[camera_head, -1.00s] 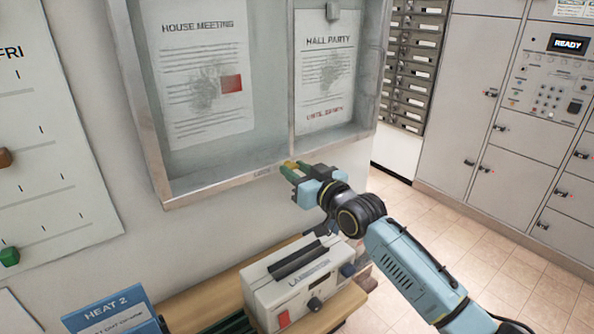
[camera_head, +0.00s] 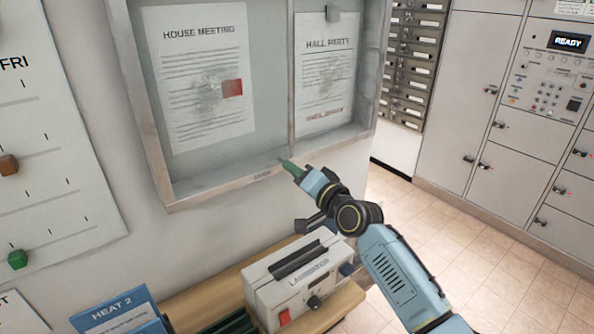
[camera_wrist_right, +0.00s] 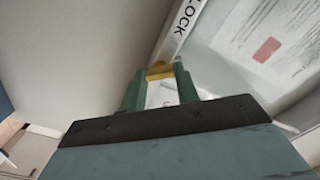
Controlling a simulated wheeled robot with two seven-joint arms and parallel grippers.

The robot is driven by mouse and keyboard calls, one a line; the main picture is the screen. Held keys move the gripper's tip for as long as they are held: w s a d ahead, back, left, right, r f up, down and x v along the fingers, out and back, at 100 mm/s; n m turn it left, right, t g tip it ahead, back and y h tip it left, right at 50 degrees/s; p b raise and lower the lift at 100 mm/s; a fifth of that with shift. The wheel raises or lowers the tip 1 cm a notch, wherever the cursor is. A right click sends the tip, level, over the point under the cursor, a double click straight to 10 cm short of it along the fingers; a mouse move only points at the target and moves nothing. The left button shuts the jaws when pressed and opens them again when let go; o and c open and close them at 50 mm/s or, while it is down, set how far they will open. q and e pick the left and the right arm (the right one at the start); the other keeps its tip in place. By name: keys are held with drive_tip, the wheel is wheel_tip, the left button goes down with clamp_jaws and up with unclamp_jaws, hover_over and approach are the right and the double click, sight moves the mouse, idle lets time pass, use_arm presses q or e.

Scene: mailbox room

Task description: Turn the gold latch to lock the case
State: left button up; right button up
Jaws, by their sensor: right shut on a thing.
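The notice case (camera_head: 225,185) hangs on the wall with a grey frame and two posted sheets inside. My right gripper (camera_head: 287,165) is at the case's lower frame edge, near the middle post. In the right wrist view, its two green fingers (camera_wrist_right: 160,88) are shut on the gold latch (camera_wrist_right: 160,71), beside the frame strip lettered "LOCK" (camera_wrist_right: 184,18). In the head view the latch is hidden behind the fingers. My left gripper is not in view.
Below the case, a white laminator (camera_head: 300,280) and a blue "HEAT 2" sign (camera_head: 118,312) stand on a wooden bench. Grey lockers (camera_head: 525,165) and mail slots (camera_head: 412,65) are to the right. The tiled floor (camera_head: 470,255) is clear.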

drive_tip(key=shift+m+p, duration=1.05)
drive_tip(key=shift+m, duration=2.65)
drive_tip(key=o, duration=1)
drive_tip(key=shift+s, duration=0.1)
drive_tip(key=v, duration=1.3)
drive_tip(key=shift+s+d, duration=0.1)
drive_tip(key=shift+d, duration=0.05)
